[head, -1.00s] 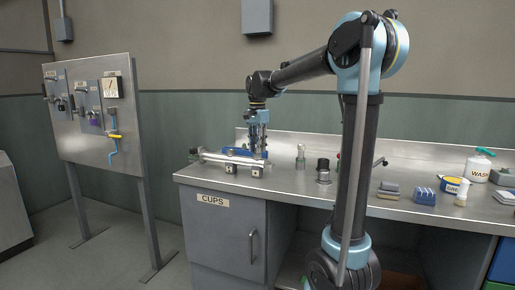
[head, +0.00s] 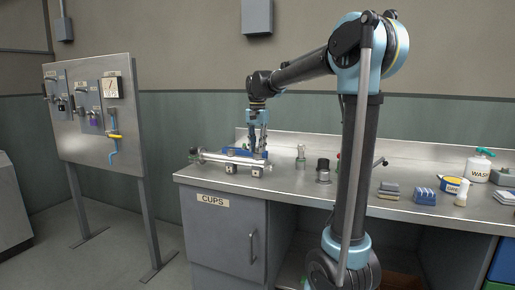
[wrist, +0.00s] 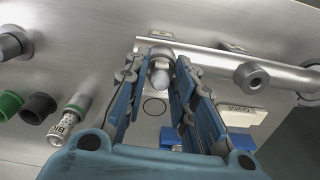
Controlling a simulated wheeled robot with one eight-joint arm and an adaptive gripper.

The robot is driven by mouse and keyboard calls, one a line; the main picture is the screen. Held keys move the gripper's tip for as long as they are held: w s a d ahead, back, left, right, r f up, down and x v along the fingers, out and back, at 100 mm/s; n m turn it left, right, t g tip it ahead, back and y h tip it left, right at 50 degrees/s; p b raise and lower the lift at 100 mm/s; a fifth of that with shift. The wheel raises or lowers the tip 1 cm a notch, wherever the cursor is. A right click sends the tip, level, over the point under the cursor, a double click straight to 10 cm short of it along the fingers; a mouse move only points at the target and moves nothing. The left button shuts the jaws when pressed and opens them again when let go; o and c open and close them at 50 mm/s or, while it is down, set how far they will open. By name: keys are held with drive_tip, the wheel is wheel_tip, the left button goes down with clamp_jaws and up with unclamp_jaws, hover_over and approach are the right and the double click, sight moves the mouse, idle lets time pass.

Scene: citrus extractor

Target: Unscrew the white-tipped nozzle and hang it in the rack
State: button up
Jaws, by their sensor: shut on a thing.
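The white-tipped nozzle (wrist: 160,78) shows in the wrist view as a pale rounded tip in a grey body, at one end of the steel pipe (wrist: 215,65). My gripper (wrist: 163,68) is shut on it, one blue-and-grey finger on each side. Whether its thread is still engaged in the pipe cannot be told. In the head view my gripper (head: 257,147) points down at the right end of the pipe (head: 225,158), and its fingers hide the nozzle. A blue thing (head: 236,152), perhaps the rack, sits behind the pipe; part of it shows in the wrist view (wrist: 172,138).
A green-collared, labelled cylinder (head: 300,156) and a dark-topped fitting (head: 323,170) stand right of the pipe. A valve panel (head: 80,120) stands left.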

drive_tip(key=shift+w, duration=0.1)
drive_tip(key=shift+n, duration=0.8)
drive_tip(key=shift+n, duration=0.9)
drive_tip(key=shift+n, duration=0.8)
drive_tip(key=o, duration=0.6)
